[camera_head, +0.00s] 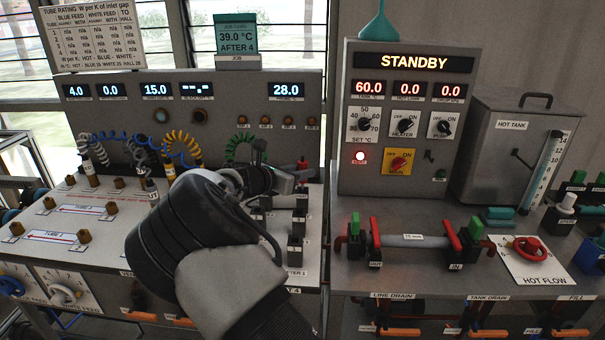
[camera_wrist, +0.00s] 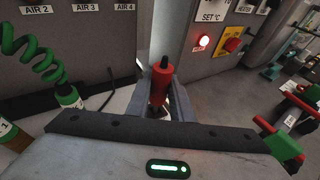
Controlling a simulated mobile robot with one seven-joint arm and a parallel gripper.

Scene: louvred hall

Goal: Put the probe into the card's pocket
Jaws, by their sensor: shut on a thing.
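The probe (camera_wrist: 158,92), red with a black top, stands between the two grey fingers of my gripper (camera_wrist: 166,100) in the wrist view. The gripper is shut on it. In the head view my gripper (camera_head: 292,178) is over the right part of the left bench, and a small red piece of the probe (camera_head: 302,163) shows beyond it. The teal job card (camera_head: 236,38) reads 39.0 °C, AFTER 4. Black pocket blocks (camera_head: 295,250) stand in a row below the gripper, near a partly hidden AFTER label. My arm hides part of that row; the probe's lower end is hidden.
Green coiled hose (camera_wrist: 35,50) and its fitting are left of the gripper in the wrist view. The STANDBY panel (camera_head: 410,120) rises to the right. A pipe with red and green handles (camera_head: 410,240) lies on the right bench. The left panel (camera_head: 200,105) stands behind.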

